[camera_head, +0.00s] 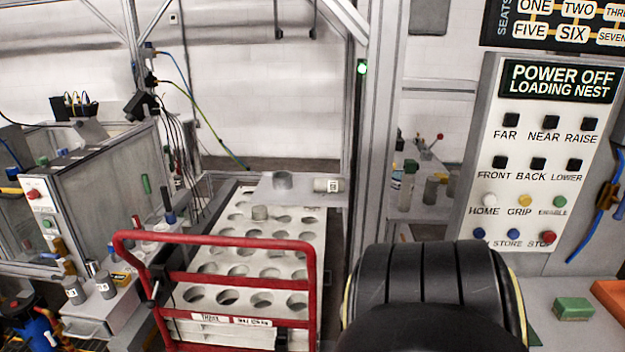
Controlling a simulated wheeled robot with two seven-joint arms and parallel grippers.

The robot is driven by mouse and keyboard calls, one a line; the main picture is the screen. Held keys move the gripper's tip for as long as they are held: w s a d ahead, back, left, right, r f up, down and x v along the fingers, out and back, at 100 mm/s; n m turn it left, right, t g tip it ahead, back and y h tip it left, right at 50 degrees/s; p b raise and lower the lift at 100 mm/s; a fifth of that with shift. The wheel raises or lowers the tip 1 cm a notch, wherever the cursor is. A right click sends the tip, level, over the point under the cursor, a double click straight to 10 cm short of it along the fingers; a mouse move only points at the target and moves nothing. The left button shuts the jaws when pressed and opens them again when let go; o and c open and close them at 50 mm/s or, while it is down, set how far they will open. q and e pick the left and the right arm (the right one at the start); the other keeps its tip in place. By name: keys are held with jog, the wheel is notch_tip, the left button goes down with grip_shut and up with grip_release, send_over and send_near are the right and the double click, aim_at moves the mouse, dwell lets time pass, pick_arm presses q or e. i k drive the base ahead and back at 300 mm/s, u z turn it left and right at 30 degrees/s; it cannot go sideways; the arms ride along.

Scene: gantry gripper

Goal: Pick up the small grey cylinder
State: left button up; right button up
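Several grey cylinders are in view, and I cannot tell which one the task means. Another short grey cylinder (283,180) stands on the flat grey plate (262,188) behind the tray. A cylinder with a pale label (326,185) lies on its side at that plate's right end. Two labelled grey cylinders, one (74,290) left of the other (105,285), stand on a small side shelf at left. Neither of my grippers is in view.
A red tubular frame (215,240) stands before the holed tray. A large black ribbed form (430,290) covers the lower right. A button panel (535,150) rises at right. More cylinders, including a grey one (431,190), stand on a shelf behind the metal post.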

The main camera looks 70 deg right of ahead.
aim_at(322, 184)
jog(key=z, duration=0.9)
jog(key=i, duration=1.05)
jog(key=z, duration=1.15)
